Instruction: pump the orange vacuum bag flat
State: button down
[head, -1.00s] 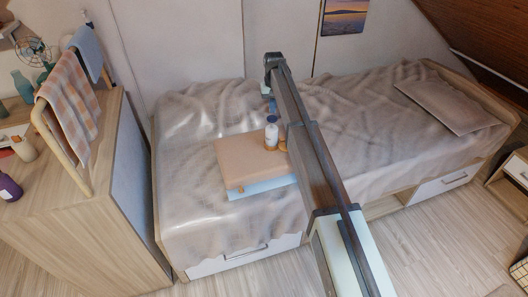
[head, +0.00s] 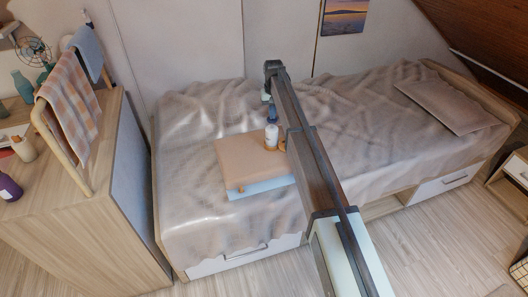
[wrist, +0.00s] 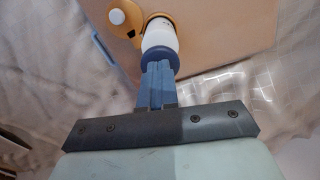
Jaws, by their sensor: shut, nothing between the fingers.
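The orange vacuum bag (head: 240,157) lies on the bed as a thick, flat-topped block; it also shows in the wrist view (wrist: 222,35). A white pump (head: 271,137) with a blue knob stands upright at its right part. The wrist view shows the pump's white body (wrist: 160,33) and blue knob (wrist: 157,53). My gripper (head: 272,119) is shut and empty, pointing down over the pump. In the wrist view its blue fingertips (wrist: 158,66) overlap the knob; I cannot tell whether they touch. An orange fitting with a white cap (wrist: 118,17) sits beside the pump. My arm hides the bag's right edge.
A light blue layer (head: 262,187) shows under the bag's front edge. The crumpled blanket (head: 190,200) covers the bed around it. A flat pillow (head: 450,106) lies at the right. A wooden cabinet with a towel rail (head: 62,150) stands at the left.

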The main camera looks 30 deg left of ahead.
jog(key=shift+f, duration=1.75)
jog(key=shift+r, duration=2.95)
jog(key=shift+f, duration=0.25)
jog(key=shift+f, duration=1.25)
